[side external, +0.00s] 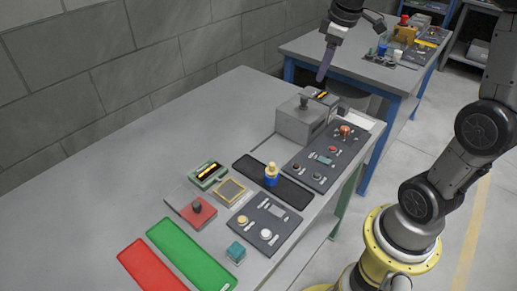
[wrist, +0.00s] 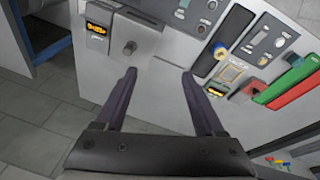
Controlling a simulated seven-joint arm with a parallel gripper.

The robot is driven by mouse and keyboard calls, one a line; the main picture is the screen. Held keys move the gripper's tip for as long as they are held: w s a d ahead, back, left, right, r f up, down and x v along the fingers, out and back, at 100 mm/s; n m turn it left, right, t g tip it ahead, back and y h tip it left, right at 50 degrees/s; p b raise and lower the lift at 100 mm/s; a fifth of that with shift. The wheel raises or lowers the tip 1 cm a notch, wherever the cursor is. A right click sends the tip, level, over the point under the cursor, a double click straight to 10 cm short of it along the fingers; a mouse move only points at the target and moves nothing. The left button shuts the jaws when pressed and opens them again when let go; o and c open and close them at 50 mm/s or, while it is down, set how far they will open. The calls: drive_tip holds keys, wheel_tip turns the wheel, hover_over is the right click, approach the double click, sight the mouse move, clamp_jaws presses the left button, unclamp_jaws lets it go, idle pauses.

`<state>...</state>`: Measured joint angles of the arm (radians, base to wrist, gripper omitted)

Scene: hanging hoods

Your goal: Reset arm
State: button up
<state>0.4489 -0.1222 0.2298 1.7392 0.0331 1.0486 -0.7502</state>
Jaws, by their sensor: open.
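My gripper (wrist: 158,88) is open and empty in the wrist view, its two dark purple fingers spread apart. In the side external view my gripper (side external: 323,75) hangs above the far end of the grey workbench (side external: 100,210), pointing down. It is apart from the grey box with a dark knob (side external: 301,118) below it. In the wrist view this box (wrist: 135,38) lies beyond the fingertips, beside an orange-lit display (wrist: 97,30).
A dark button panel (side external: 325,155), a blue-and-yellow piece (side external: 271,174) on a black strip, a red box (side external: 198,211), a teal cube (side external: 236,252), and green (side external: 192,255) and red (side external: 150,268) mats lie on the bench. A second table (side external: 345,65) stands behind. The bench's left side is clear.

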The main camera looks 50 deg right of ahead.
drive_tip(key=s+a+r+t, duration=0.3)
drive_tip(key=s+a, duration=0.7)
drive_tip(key=a, duration=0.3)
drive_tip(key=s+a+f+m+y, duration=0.1)
drive_tip(key=s+a+f+m, duration=0.1)
drive_tip(key=s+f, duration=0.3)
drive_tip(key=shift+s+a+f+m, duration=0.15)
drive_tip(key=shift+s+f+m, duration=0.2)
drive_tip(key=shift+s+m, duration=0.5)
drive_tip(key=shift+s, duration=0.1)
